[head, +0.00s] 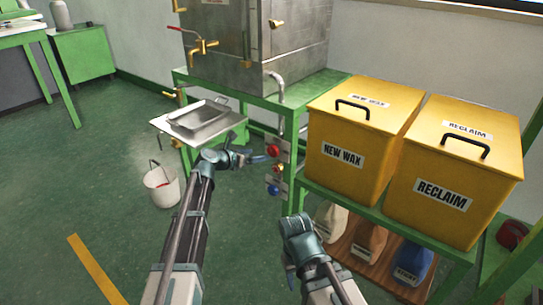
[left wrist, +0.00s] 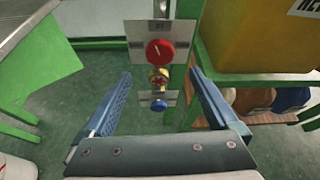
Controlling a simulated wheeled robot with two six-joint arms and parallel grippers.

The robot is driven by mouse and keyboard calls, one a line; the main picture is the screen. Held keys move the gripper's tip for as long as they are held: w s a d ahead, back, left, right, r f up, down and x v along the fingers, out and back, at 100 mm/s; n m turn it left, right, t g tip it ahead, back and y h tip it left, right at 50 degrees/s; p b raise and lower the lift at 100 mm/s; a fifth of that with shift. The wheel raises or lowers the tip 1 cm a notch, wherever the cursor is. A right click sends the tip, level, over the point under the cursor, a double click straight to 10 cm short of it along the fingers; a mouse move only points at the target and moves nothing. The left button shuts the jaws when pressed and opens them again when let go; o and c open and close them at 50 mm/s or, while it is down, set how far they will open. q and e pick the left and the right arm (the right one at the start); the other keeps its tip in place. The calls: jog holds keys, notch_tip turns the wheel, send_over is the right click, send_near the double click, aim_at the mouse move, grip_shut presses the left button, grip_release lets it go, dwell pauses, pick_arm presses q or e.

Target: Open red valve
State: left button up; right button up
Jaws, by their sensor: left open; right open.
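The red valve (head: 273,150) is a round red knob on a small metal plate at the green stand, below the steel tank. In the left wrist view the red valve (left wrist: 160,51) faces me, with a pale mark on its face. My left gripper (head: 268,156) is open beside the red valve in the head view. In the left wrist view its two blue fingers (left wrist: 160,82) are apart, with the red knob beyond and between them, and it looks untouched. My right gripper (head: 291,274) is open and empty at the lower middle of the head view, away from the valve.
Yellow bins marked NEW WAX (head: 335,178) and RECLAIM (head: 438,212) stand at right. A metal tray (head: 235,122) and a white bucket (head: 161,186) are at left.

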aim_at(272, 153)
pick_arm(q)
jog(key=b+x, duration=0.3)
jog(key=x, duration=0.7)
jog(key=shift+d+f, duration=0.1)
jog(key=c, duration=1.4)
jog(key=shift+m+t+y, duration=0.4)
jog(key=shift+m+y, duration=0.2)
jog(key=shift+m, duration=0.5)
jog(key=shift+m+t+y+b, duration=0.5)
jog(key=shift+m+y+b, duration=0.1)
jog(key=shift+m, duration=0.6)
